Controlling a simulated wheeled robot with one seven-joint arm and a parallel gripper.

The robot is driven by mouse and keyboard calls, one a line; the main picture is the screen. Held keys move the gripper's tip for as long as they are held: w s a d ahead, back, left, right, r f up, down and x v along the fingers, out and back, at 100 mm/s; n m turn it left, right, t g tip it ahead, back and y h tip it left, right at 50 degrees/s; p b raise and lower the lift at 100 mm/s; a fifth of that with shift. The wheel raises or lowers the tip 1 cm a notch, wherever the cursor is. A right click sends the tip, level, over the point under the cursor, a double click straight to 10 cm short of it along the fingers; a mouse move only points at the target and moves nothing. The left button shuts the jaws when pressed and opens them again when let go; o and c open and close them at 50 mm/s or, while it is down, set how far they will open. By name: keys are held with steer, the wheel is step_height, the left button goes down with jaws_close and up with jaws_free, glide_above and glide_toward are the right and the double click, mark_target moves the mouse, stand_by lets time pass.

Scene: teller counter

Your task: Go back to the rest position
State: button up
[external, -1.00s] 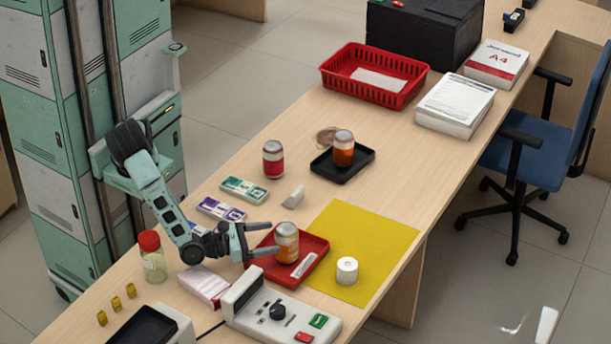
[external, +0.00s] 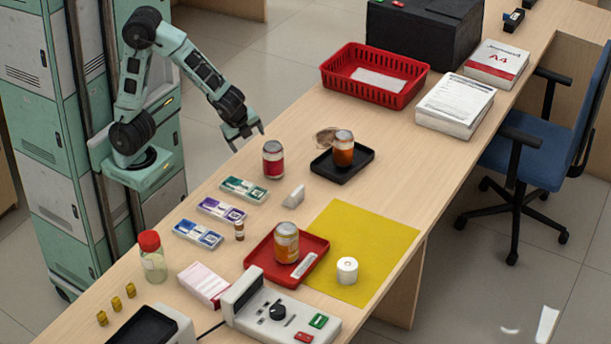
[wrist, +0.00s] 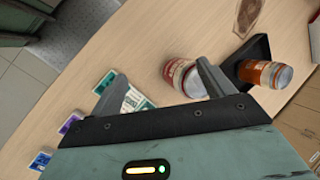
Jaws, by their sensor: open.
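My gripper (external: 248,142) is open and empty in the external view. It hangs raised near the counter's left edge, up and left of a red can (external: 273,160). In the wrist view its two fingers (wrist: 158,82) are spread apart, with the red can (wrist: 183,76) appearing beyond them and nothing held between them. An orange can (external: 287,243) stands upright in a red tray (external: 259,277), well away from the gripper.
Another orange can (external: 343,148) stands in a black tray (external: 327,170). A red basket (external: 375,102) and a dark box (external: 420,45) are farther back. A yellow mat (external: 375,235) bears a white roll (external: 347,270). Banknote bundles (external: 220,209) line the left side.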

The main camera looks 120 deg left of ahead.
steer(key=s+d+f+n+h+b, duration=0.1)
steer(key=s+d+n+h, duration=0.1)
steer(key=s+n, duration=0.45)
steer(key=s+d+f+n+h, duration=0.1)
steer(key=s+f+n+h, duration=0.1)
steer(key=s+n, duration=0.4)
step_height(320, 180, up, 15)
steer(key=w+p, duration=0.1)
steer(key=p, duration=1.4)
steer(key=shift+r+n+t, duration=0.2)
steer(key=shift+n+t, duration=0.1)
steer(key=shift+n, duration=0.05)
